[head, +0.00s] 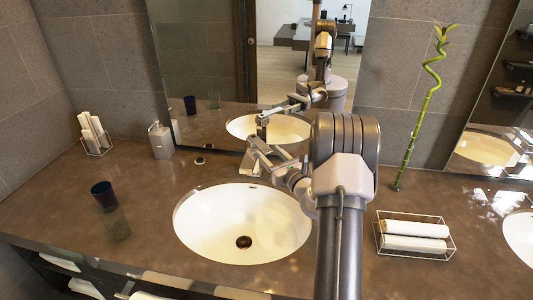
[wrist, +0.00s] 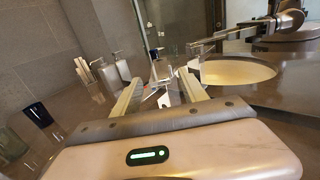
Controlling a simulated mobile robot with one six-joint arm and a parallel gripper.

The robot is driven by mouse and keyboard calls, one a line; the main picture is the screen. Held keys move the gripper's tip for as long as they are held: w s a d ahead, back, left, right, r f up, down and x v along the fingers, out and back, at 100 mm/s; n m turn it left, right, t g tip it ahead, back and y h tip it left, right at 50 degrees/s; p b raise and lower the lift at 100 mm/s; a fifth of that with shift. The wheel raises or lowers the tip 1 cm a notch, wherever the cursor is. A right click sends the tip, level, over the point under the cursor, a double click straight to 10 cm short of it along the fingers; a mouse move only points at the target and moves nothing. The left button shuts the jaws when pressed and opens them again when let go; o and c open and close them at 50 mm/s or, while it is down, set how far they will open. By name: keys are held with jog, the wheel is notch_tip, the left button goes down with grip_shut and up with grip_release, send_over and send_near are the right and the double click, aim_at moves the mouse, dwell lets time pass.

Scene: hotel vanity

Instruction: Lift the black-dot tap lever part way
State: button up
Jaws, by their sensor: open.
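The metal tap (head: 253,160) stands at the back rim of the white basin (head: 200,222), mostly hidden behind my gripper in the head view. My gripper (head: 262,151) is right at the tap, above the basin's back edge. In the wrist view my gripper (wrist: 160,76) is open, its two pale fingers spread. The tap (wrist: 162,92) shows between and just beyond them. I cannot make out a black dot on the lever, nor whether a finger touches it. Nothing is held.
A soap dispenser (head: 160,140), a dark blue cup (head: 104,195) and a clear glass (head: 117,224) stand left of the basin. A wire tray of rolled towels (head: 415,236) and a bamboo stalk (head: 412,140) are on the right. A mirror (head: 205,60) rises close behind the tap.

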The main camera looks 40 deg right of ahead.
aim_at(260, 144)
jog(key=shift+w+d, duration=0.2)
jog(key=shift+w, duration=1.05)
jog(key=shift+c, duration=0.4)
grip_shut()
jog(key=shift+r, duration=0.1)
